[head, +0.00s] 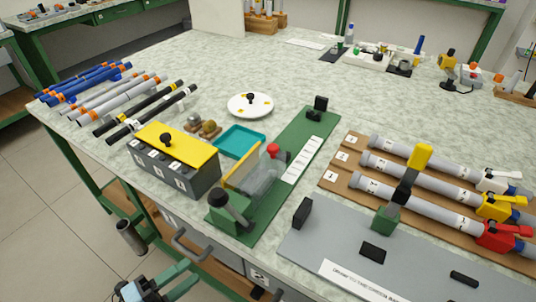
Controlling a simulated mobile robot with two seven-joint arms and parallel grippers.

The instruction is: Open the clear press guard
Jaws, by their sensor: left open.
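The clear press guard (262,181) is a see-through cover on the long green base plate (297,133) near the front edge of the bench. A yellow strip (240,165) runs along its left side and a red knob (273,150) stands at its far end. A dark green block with a black knob (217,197) is at its near end. How far the guard is raised is hard to tell. My left gripper (189,278) is at the bottom of the head view, below and in front of the bench edge. It is open, empty and apart from the guard. My right gripper is not in view.
Left of the guard are a teal tray (239,141) and a grey box with a yellow lid (177,149). Right are grey rods on a brown rack (338,180) and a grey plate (325,248) with a yellow-topped lever (420,157).

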